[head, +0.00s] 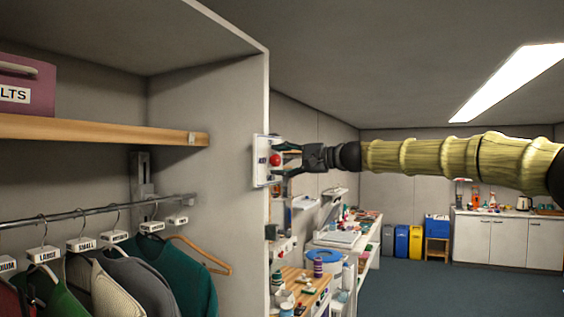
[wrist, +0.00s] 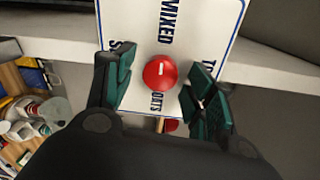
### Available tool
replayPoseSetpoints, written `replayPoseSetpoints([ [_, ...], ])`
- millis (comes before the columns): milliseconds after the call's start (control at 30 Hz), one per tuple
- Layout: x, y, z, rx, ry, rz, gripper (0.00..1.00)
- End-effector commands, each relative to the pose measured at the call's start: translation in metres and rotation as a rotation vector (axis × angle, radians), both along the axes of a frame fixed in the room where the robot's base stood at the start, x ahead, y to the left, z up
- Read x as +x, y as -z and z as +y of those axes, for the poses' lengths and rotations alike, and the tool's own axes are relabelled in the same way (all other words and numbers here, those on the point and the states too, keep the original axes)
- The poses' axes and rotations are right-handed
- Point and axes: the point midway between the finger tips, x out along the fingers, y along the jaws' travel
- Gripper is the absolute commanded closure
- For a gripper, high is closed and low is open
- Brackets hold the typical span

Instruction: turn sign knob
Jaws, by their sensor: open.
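The sign knob (wrist: 161,72) is a round red knob with a white mark, set on a white sign plate (wrist: 195,25) with dark lettering. In the head view the red knob (head: 275,160) shows on the sign plate (head: 261,161), which is fixed at the front edge of the closet's side panel. My gripper (head: 288,160) reaches in from the right. In the wrist view my gripper (wrist: 160,90) is open, with one green-padded finger on each side of the knob. Gaps show between the knob and both fingers. Part of the lettering is hidden by the fingers.
The closet side panel (head: 210,120) stands left of the sign. A wooden shelf (head: 100,128) and a rail (head: 100,211) with hanging clothes are inside the closet. Cluttered worktables (head: 345,238) stand below my arm. The floor (head: 430,290) at the right is clear.

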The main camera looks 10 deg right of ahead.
Motion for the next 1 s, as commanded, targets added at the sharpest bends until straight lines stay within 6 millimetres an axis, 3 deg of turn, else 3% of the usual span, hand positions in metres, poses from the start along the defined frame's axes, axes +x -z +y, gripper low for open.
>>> replayPoseSetpoints([
  [633, -0.060, -0.005, -0.082, 0.003, 0.003, 0.000, 0.45],
  [1000, -0.072, -0.005, -0.097, 0.002, 0.002, 0.000, 0.45],
])
